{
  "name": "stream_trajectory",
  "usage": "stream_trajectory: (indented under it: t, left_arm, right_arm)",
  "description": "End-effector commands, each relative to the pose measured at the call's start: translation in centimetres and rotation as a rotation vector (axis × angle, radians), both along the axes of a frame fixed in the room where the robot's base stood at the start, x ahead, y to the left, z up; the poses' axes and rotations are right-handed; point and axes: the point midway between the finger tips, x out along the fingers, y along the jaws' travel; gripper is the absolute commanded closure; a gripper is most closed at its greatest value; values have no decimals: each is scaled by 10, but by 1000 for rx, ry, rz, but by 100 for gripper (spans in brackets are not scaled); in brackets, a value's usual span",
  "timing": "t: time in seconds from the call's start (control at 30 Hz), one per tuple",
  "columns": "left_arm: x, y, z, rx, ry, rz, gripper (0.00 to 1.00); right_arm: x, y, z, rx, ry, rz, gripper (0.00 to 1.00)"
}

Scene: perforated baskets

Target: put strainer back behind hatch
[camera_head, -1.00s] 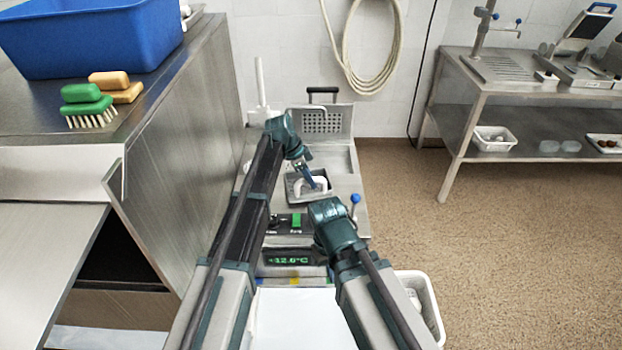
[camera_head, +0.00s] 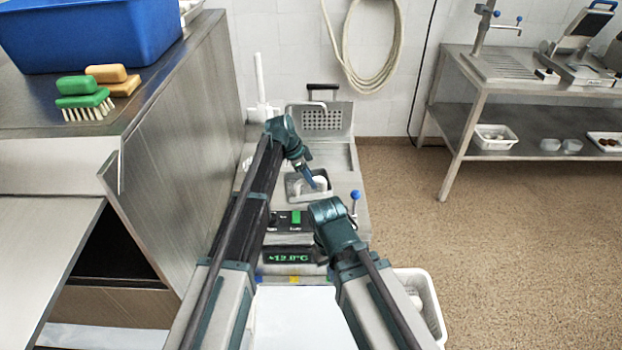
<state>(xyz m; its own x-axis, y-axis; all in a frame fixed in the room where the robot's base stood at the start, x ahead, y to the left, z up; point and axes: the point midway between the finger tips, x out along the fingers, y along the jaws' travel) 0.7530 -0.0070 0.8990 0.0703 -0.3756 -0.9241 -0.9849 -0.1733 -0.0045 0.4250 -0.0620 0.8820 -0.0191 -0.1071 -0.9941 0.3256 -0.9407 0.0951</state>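A grey perforated panel (camera_head: 321,120) stands at the back of the steel machine (camera_head: 346,190); it may be the strainer or part of a raised lid, I cannot tell which. A dark handle (camera_head: 322,87) shows above it. A small square well (camera_head: 326,191) in the machine top holds a white curved piece. My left gripper (camera_head: 309,178) points down at this well, its blue fingers over or beside the white piece; I cannot tell whether they touch it or how far apart they are.
A steel counter with a blue tub (camera_head: 95,30) and brushes (camera_head: 85,98) walls off the left. A blue-knobbed lever (camera_head: 355,200) stands at the machine's right. A white basket (camera_head: 425,300) is at lower right. The brown floor (camera_head: 520,240) to the right is clear.

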Motion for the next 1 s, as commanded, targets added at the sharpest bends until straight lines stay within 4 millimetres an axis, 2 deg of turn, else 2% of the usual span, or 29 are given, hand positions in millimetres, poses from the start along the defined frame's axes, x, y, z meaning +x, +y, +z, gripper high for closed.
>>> stream_trajectory:
  t: [0.03, 0.13, 0.17, 0.47, 0.63, 0.77, 1.0]
  left_arm:
    - [0, 0, 0, 0, 0, 0, 58]
    - [0, 0, 0, 0, 0, 0, 40]
    - [0, 0, 0, 0, 0, 0, 39]
    - [0, 0, 1, 0, 0, 0, 39]
    - [-1, 2, 7, 0, 0, 0, 39]
    - [-1, 6, 19, 0, 0, 0, 39]
    - [-4, 17, 51, 0, -1, 1, 39]
  right_arm:
    - [0, 0, 0, 0, 0, 0, 100]
    - [0, 0, 0, 0, 0, 0, 100]
    - [0, 0, 0, 0, 0, 0, 100]
    - [0, 0, 1, 0, 0, 0, 100]
    - [0, 0, 7, 0, 0, 0, 100]
    - [0, 0, 19, 0, 0, 0, 100]
    - [0, 0, 52, 0, 0, 0, 100]
